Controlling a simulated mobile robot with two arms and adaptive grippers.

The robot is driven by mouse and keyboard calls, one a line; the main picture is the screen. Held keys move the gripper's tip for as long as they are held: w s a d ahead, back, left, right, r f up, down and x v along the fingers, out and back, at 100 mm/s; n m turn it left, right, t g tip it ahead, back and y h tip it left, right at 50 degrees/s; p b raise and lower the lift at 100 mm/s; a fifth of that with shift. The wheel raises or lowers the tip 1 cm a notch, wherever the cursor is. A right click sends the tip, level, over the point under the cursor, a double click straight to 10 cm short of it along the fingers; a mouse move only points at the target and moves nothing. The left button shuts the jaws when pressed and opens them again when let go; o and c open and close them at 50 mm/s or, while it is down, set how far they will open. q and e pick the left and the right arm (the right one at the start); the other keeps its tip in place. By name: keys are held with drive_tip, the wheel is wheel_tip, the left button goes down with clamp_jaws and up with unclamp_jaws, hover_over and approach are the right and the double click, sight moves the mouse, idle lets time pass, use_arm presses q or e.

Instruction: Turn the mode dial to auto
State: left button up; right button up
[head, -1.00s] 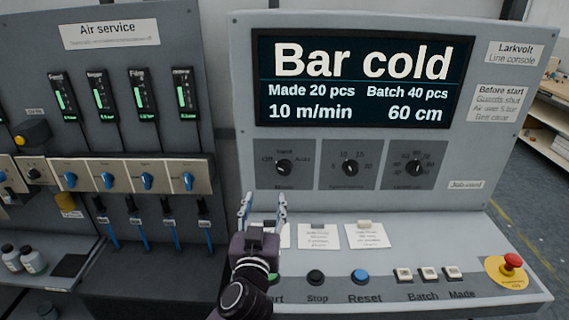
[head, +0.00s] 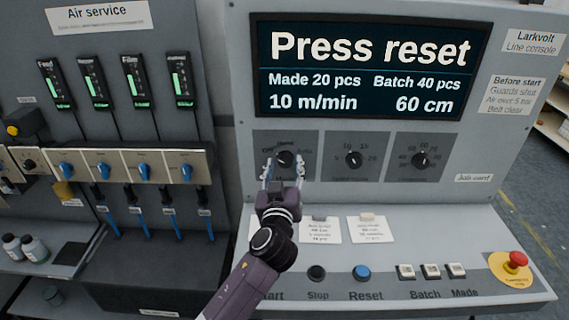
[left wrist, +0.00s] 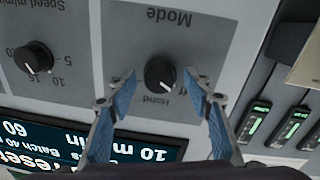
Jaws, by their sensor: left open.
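The mode dial (head: 284,159) is a small black knob on a dark plate, leftmost of three dials on the console. Its labels read Off at left, Hand on top and Auto at right. My left gripper (head: 283,168) is open in front of it, one finger to each side. In the left wrist view, upside down, the dial (left wrist: 160,73) sits between the blue-padded fingertips of the gripper (left wrist: 160,83), with a gap on both sides. Its pale pointer mark faces lower right there, near the Hand label; I cannot tell its exact setting. My right gripper is not seen.
The screen (head: 368,65) above reads "Press reset". Two more dials (head: 353,160) (head: 421,160) stand to the right. Below are cards, a blue reset button (head: 362,272) and a red emergency stop (head: 516,260). The air service panel (head: 120,120) is at left.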

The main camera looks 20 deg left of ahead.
use_arm(q)
drive_tip(key=shift+w, duration=0.1)
drive_tip(key=c, duration=1.2)
drive_tip(key=shift+o, duration=0.2)
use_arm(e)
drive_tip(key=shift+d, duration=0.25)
